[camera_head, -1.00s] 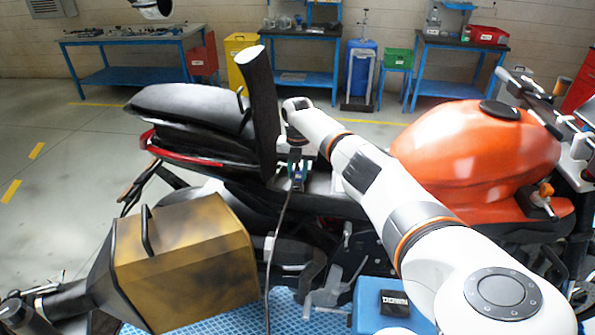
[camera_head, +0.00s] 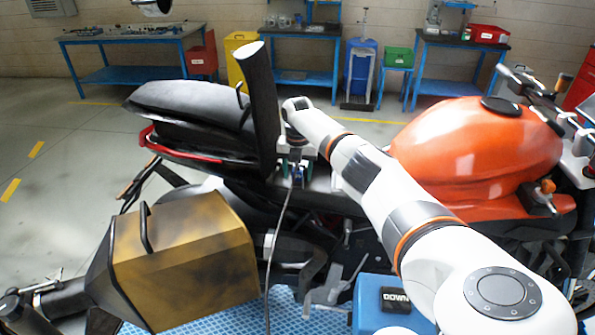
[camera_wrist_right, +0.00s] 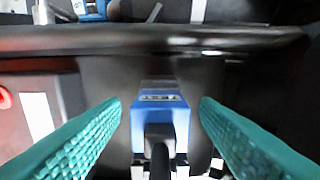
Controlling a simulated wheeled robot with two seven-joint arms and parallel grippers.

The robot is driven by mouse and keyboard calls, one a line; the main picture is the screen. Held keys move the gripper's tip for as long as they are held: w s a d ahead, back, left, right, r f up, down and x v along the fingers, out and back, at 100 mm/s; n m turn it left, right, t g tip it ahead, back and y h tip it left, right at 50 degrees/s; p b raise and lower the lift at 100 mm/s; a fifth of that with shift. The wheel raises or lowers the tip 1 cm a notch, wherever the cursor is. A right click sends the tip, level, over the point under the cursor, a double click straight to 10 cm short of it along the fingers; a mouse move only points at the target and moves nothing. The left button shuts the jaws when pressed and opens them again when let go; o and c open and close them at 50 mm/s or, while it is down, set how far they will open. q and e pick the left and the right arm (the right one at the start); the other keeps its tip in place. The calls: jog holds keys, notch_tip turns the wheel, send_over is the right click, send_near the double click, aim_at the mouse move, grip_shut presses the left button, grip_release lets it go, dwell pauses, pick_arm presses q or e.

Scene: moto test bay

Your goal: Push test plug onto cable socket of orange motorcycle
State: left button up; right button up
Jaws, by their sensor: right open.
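The test plug (camera_wrist_right: 160,112) is a blue block with a "TEST" label and a dark cable, seen in the right wrist view. It also shows small in the head view (camera_head: 298,178), with its cable hanging down. My right gripper (camera_wrist_right: 162,102) is open; its green ribbed fingers stand on either side of the plug with gaps. In the head view my right gripper (camera_head: 297,166) is at the gap between seat and tank of the orange motorcycle (camera_head: 475,150). A grey part meets the plug's far end; I cannot make out the socket or how deeply the plug sits. My left gripper is out of view.
The black motorcycle seat (camera_head: 195,105) and a tall dark upright panel (camera_head: 260,105) stand close to my right gripper. A brown-yellow box (camera_head: 185,260) is at the lower left. A blue case (camera_head: 375,315) stands below my arm. Workbenches line the back wall.

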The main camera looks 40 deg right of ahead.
jog(key=shift+r, duration=0.1)
notch_tip(320, 180, up, 12)
jog(key=b, duration=0.3)
dwell(0.5)
